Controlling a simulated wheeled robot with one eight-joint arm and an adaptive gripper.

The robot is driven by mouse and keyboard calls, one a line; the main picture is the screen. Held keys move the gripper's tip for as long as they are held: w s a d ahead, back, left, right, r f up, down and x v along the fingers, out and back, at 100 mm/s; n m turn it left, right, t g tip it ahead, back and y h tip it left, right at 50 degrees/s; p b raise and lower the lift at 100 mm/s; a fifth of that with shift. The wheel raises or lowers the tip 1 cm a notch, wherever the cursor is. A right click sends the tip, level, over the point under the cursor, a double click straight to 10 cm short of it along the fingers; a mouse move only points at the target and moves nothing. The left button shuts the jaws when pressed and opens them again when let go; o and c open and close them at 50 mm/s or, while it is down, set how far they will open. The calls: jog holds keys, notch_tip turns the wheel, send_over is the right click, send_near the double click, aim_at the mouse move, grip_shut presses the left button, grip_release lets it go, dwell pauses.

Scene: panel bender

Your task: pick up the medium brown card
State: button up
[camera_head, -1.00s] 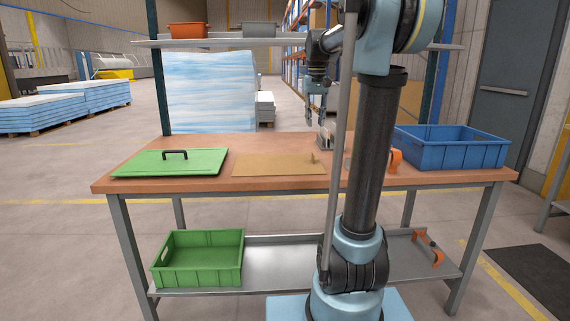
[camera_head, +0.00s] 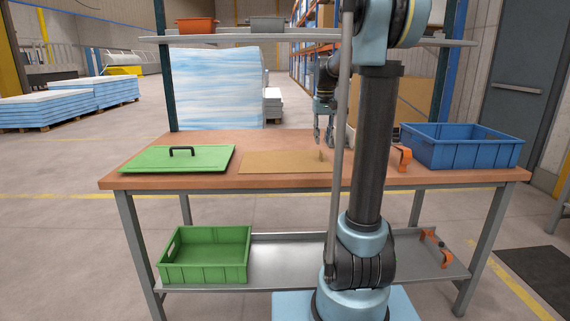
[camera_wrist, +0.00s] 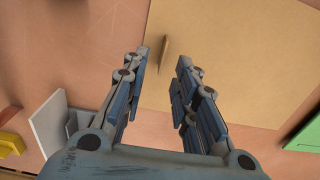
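The medium brown card (camera_head: 285,163) lies flat on the workbench, right of the green lid. A small upright tab (camera_head: 321,155) stands near its right end. In the wrist view the card (camera_wrist: 235,60) fills the upper right, and its tab (camera_wrist: 165,54) shows edge-on. My gripper (camera_head: 323,136) is low over the bench at the card's right end. In the wrist view my gripper (camera_wrist: 163,58) is open, with the tab in line between its fingertips. I see no contact, and the remaining height is hard to judge.
A green lid with a black handle (camera_head: 210,158) lies left of the card. A blue crate (camera_head: 460,155) and an orange clamp-like object (camera_head: 404,160) are to the right. A grey bracket (camera_wrist: 50,125) is close to the gripper's left finger. A green crate (camera_head: 205,262) is on the lower shelf.

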aim_at(321, 152)
jog(key=shift+a+f, duration=0.2)
jog(key=shift+f, duration=3.2)
jog(key=shift+c, duration=0.3)
grip_shut()
